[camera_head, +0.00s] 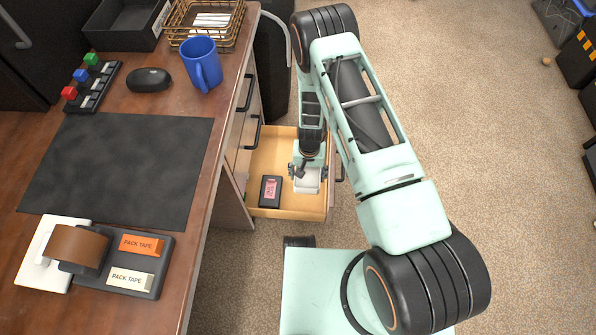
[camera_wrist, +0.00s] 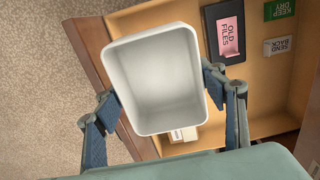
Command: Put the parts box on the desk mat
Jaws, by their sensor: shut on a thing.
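The parts box, a small white open-topped box (camera_wrist: 155,80), is held between the two fingers of my gripper (camera_wrist: 162,95) in the wrist view, and it looks empty. In the head view my gripper (camera_head: 308,168) is low over the open drawer, with the white box (camera_head: 307,184) under it. I cannot tell whether the box touches the drawer floor. The dark desk mat (camera_head: 115,170) lies flat on the wooden desk at the left, and its top is bare.
Around the mat are a blue mug (camera_head: 202,65), a mouse (camera_head: 149,80), a block rack (camera_head: 93,87) and a tape tray (camera_head: 120,265).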

